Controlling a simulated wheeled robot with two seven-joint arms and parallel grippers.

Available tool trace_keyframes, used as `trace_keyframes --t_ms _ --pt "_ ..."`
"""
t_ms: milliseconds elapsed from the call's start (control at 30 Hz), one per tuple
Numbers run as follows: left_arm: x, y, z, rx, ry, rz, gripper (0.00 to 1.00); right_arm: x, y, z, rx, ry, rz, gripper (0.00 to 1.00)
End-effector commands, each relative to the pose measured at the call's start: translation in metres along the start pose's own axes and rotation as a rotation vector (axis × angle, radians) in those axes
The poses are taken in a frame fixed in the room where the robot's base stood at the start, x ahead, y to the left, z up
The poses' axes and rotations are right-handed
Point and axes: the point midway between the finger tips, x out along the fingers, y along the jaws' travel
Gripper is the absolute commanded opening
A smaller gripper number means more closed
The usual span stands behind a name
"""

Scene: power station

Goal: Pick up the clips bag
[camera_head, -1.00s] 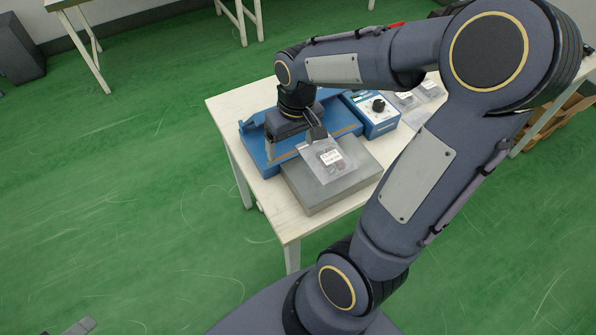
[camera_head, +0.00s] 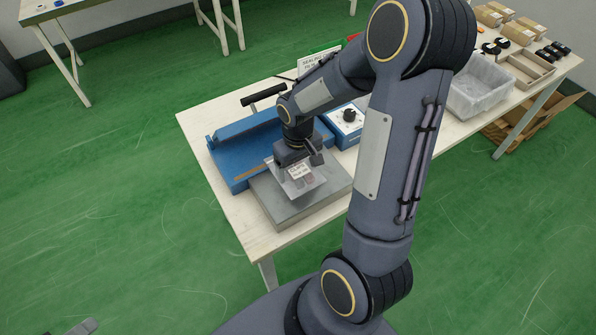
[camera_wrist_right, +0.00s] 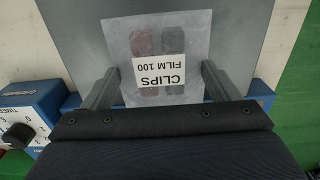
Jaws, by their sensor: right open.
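The clips bag (camera_head: 300,182) is a clear, flat bag with a white label reading "CLIPS FILM 100" and two dark patches of contents. It shows over the grey plate (camera_head: 283,213) in front of the blue sealer. My right gripper (camera_head: 296,168) is just above the bag's rear part. In the right wrist view the bag (camera_wrist_right: 160,45) lies between the spread fingers of my right gripper (camera_wrist_right: 158,84), with a gap at each side. I cannot tell its height above the plate. A small grey piece at the lower left may be my left gripper (camera_head: 82,327); its jaws cannot be made out.
The blue sealer (camera_head: 232,143) with a black handle stands behind the plate. A blue control box (camera_head: 345,122) with a knob is to its right. A clear bin (camera_head: 480,88), boxes and small parts are farther right. The table's front left corner (camera_head: 225,210) is bare.

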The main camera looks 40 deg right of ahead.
Motion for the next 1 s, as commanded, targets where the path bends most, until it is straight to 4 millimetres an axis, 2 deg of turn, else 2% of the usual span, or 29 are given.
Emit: trace_keyframes --t_ms 67,467,667,767,1000 --pt "0.000 0.000 0.000 0.000 0.000 0.000 0.56 0.000 0.000 0.000 0.000 0.000 0.000 0.82" --pt "0.000 0.000 0.000 0.000 0.000 0.000 0.56 -0.001 0.000 0.000 0.000 0.000 0.000 0.29" --pt "0.000 0.000 0.000 0.000 0.000 0.000 0.56 -0.002 0.000 0.000 0.001 0.000 0.000 0.29" --pt "0.000 0.000 0.000 0.000 0.000 0.000 0.56 -0.009 0.000 -0.001 0.001 0.004 0.000 0.29" --pt "0.000 0.000 0.000 0.000 0.000 0.000 0.56 -0.056 0.000 -0.001 0.001 0.007 -0.001 0.29"
